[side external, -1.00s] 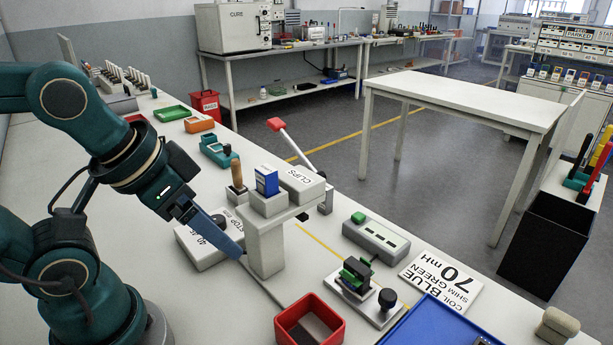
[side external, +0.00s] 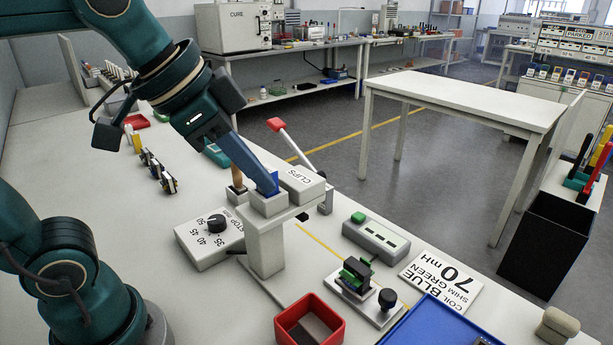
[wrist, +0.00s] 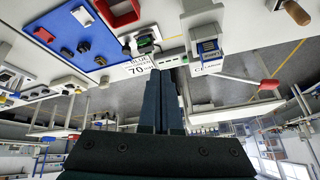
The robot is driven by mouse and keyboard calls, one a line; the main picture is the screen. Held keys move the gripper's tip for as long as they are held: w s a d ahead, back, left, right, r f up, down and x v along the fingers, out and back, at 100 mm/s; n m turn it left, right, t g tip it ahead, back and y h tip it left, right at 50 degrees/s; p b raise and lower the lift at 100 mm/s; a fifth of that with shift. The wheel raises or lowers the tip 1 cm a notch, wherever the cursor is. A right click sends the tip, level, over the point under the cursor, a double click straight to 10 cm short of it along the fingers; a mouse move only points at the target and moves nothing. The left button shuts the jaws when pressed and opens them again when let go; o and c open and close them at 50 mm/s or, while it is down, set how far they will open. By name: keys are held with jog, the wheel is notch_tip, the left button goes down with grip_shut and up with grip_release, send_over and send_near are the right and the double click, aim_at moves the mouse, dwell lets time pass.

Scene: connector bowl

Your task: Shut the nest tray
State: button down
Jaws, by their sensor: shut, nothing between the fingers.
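I cannot tell for sure which part is the nest tray. A white post fixture (side external: 265,245) stands on the bench. At its top are a white block (side external: 268,204) with a blue piece in it and a box marked CLIPS (side external: 302,184). In the wrist view the blue piece (wrist: 208,46) sits to the right of my fingers. My gripper (side external: 268,184) is shut and empty. In the side view its fingers slant down over the top of the post, partly hiding the blue piece. I cannot tell whether they touch it.
A red-tipped lever (side external: 276,124) rises behind the post. A dial box (side external: 210,240) stands left of it. A green-and-black fixture (side external: 357,276), a grey box with a green button (side external: 376,238), a red bin (side external: 309,321) and a blue tray (side external: 440,325) lie right and front.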

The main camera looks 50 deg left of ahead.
jog(key=w+d+r+m+h, duration=0.1)
jog(key=w+d+r+m, duration=0.1)
jog(key=w+d+m, duration=0.4)
jog(key=m+g+h, duration=0.1)
jog(key=g+h, duration=0.1)
jog(key=g, duration=0.1)
send_over(373, 291)
jog(key=d, duration=0.3)
notch_tip(373, 291, down, 6)
jog(key=shift+m+g+y, duration=0.4)
jog(key=shift+g, duration=0.2)
jog(key=x, duration=1)
jog(key=d+x, duration=0.1)
jog(key=x, duration=0.4)
jog(key=shift+s+d+r, duration=0.1)
jog(key=shift+s, duration=0.15)
jog(key=shift+s+a, duration=0.45)
jog(key=shift+a, duration=0.45)
jog(key=shift+s+a, duration=0.45)
jog(key=shift+a, duration=0.45)
jog(key=a, duration=0.5)
jog(key=shift+d, duration=0.1)
